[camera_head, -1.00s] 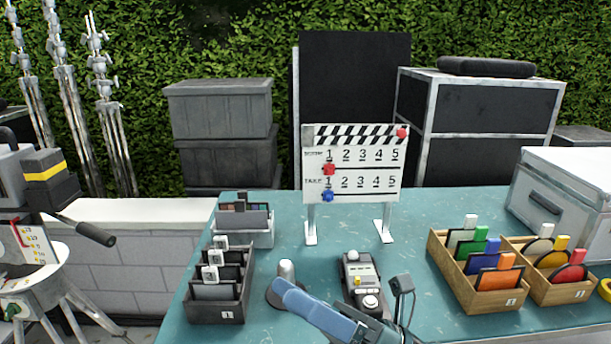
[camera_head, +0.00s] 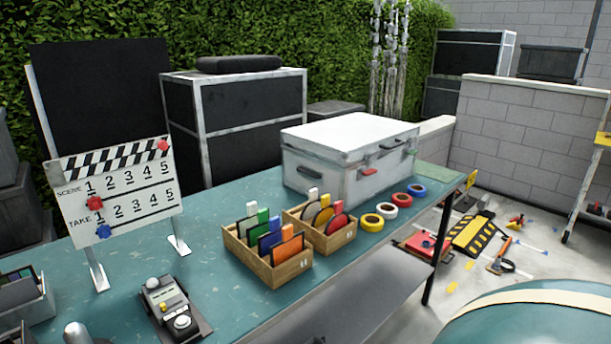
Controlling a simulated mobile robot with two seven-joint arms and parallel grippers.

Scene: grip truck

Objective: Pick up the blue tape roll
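The blue tape roll (camera_head: 416,189) lies flat on the teal table (camera_head: 215,273), near its right end. It is the farthest of a short row of rolls, beside a red tape roll (camera_head: 401,199). A white tape roll (camera_head: 387,211) and a yellow tape roll (camera_head: 372,222) lie nearer, all in front of the white case. Neither of my grippers shows in the current view.
A white case (camera_head: 345,185) stands behind the rolls. Two wooden boxes (camera_head: 276,273) of coloured cards stand to their left. A clapperboard (camera_head: 120,195) and a dark device (camera_head: 172,308) are farther left. Tools and a striped block (camera_head: 472,236) lie on the floor at right.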

